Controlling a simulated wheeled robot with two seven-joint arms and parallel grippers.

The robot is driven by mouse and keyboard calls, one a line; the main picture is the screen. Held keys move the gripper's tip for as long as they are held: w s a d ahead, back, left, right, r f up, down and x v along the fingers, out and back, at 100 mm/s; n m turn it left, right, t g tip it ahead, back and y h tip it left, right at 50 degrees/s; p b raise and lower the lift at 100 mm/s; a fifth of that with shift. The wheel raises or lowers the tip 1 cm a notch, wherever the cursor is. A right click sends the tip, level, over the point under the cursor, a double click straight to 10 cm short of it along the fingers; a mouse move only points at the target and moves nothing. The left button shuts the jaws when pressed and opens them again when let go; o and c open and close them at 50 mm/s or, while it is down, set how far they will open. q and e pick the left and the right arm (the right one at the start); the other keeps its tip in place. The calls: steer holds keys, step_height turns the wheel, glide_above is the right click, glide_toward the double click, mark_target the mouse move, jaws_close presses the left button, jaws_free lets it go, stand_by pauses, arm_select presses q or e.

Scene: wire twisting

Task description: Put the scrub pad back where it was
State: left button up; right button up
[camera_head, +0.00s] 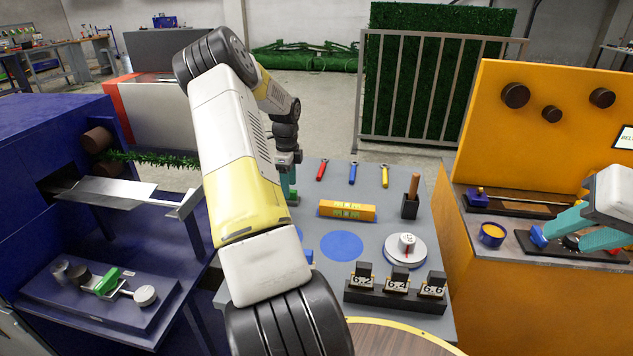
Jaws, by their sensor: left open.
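A small green block (292,199), possibly the scrub pad, lies on the grey table at its far left, partly hidden by my left arm. My left gripper (290,186) points down just above or beside it and is open. I cannot tell whether its fingers touch the block.
A blue cup (492,234) stands on the orange bench. A blue machine (60,190) stands left.

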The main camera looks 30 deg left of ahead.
arm_select(q)
step_height(320, 180, up, 9)
steer(key=s+d+r+n+t+y, duration=0.1)
steer(key=s+d+r+n, duration=0.2)
steer(key=d+r, duration=0.6)
steer(key=s+d+r+n+t, duration=0.15)
steer(key=s+d+r, duration=0.35)
steer(key=d, duration=0.6)
steer(key=s+d+r+n+t+h, duration=0.3)
steer(key=s+d+n, duration=0.6)
steer(key=s+d, duration=0.5)
steer(key=s, duration=0.2)
steer(key=shift+s+t, duration=0.3)
steer(key=shift+t, duration=0.05)
